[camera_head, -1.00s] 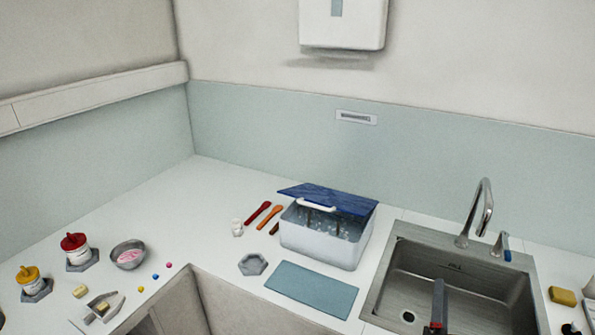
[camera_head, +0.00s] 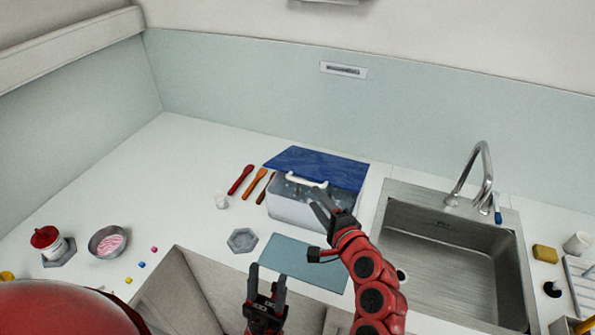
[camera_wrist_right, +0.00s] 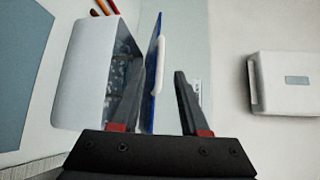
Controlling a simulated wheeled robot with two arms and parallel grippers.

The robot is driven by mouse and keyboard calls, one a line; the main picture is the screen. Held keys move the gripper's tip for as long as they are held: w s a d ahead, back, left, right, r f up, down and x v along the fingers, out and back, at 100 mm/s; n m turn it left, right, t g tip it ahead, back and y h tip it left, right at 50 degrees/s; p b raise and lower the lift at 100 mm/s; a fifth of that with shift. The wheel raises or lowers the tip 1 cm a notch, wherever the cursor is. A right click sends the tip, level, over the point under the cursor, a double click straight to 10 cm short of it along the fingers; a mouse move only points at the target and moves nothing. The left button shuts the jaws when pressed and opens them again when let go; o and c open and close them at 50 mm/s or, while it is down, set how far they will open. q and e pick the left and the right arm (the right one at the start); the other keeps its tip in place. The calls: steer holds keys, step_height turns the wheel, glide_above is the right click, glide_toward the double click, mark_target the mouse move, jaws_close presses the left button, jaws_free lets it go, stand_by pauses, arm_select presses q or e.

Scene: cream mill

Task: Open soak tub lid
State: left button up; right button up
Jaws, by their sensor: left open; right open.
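The soak tub (camera_head: 292,208) is a white box on the counter, left of the sink; it also shows in the right wrist view (camera_wrist_right: 85,75). Its blue lid (camera_head: 310,165) is partly raised, with the inside visible beneath the front edge. A white handle (camera_head: 305,181) is on that edge. My right gripper (camera_head: 320,202) is open at the tub's front right, close to the handle. In the right wrist view the lid's edge (camera_wrist_right: 154,75) and handle (camera_wrist_right: 161,66) appear between its fingers; contact cannot be told. My left gripper (camera_head: 266,280) is open and empty, in front of the blue mat.
The blue mat (camera_head: 285,258) lies before the tub. The sink (camera_head: 450,250) and faucet (camera_head: 483,175) are to the right. A hexagonal dish (camera_head: 242,240) lies near the front edge.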

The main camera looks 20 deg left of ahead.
mark_target(301, 180)
steer(key=shift+p+x, duration=1.8)
steer(key=shift+x, duration=4.3)
steer(key=shift+d, duration=0.1)
jaws_close()
steer(key=shift+w+r, duration=0.1)
steer(key=shift+r, duration=0.1)
